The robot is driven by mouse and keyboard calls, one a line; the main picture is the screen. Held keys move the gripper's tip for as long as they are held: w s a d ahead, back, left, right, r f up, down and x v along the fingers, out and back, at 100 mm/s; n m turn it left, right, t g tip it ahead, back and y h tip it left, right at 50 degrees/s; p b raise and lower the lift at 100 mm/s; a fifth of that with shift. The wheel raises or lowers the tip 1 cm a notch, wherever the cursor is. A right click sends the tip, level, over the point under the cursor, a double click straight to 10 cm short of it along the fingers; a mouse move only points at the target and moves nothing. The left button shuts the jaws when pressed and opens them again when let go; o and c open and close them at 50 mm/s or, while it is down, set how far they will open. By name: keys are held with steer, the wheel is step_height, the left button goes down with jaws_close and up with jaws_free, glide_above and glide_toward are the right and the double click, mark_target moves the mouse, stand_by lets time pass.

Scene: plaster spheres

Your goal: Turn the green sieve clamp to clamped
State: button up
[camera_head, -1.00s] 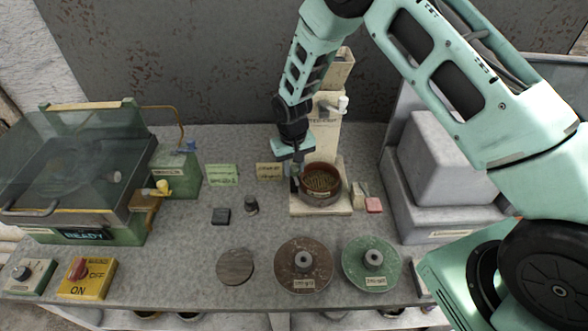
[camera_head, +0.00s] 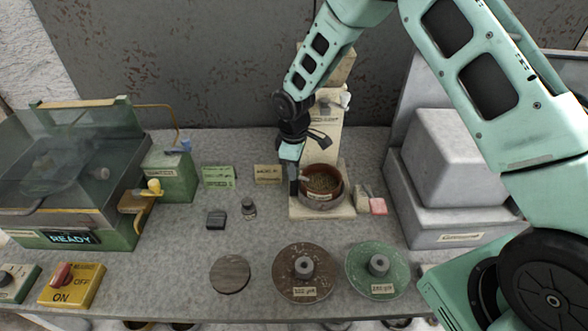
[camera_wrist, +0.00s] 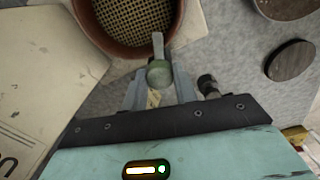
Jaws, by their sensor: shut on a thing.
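The round brown sieve (camera_head: 322,182) with a mesh floor sits on the pale base of a stand; its rim and mesh also show at the top of the wrist view (camera_wrist: 128,18). The sieve clamp (camera_wrist: 159,74) has a dull green round knob and a pale lever that reaches across the sieve's rim. My gripper (camera_wrist: 158,84) is shut on the clamp's knob, with one finger on each side. In the head view my gripper (camera_head: 293,188) is at the left edge of the sieve, and the clamp is mostly hidden there.
The stand's column (camera_head: 322,135) rises behind the sieve. A small dark weight (camera_head: 249,209) and a dark block (camera_head: 216,220) lie to the left. A brown disc (camera_head: 290,285) and a green disc (camera_head: 362,280) lie in front. A grey machine (camera_head: 450,215) stands at right.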

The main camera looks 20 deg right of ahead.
steer(key=n, duration=0.4)
steer(key=shift+w+n, duration=0.1)
steer(key=shift+n, duration=0.2)
stand_by(0.4)
steer(key=o, duration=1)
steer(key=r+b, duration=0.1)
steer(key=r, duration=0.4)
steer(key=r+b, duration=0.1)
steer(key=r, duration=0.5)
steer(key=r+b, duration=0.2)
steer(key=r, duration=0.4)
steer(key=shift+s+r, duration=0.25)
steer(key=shift+s, duration=0.05)
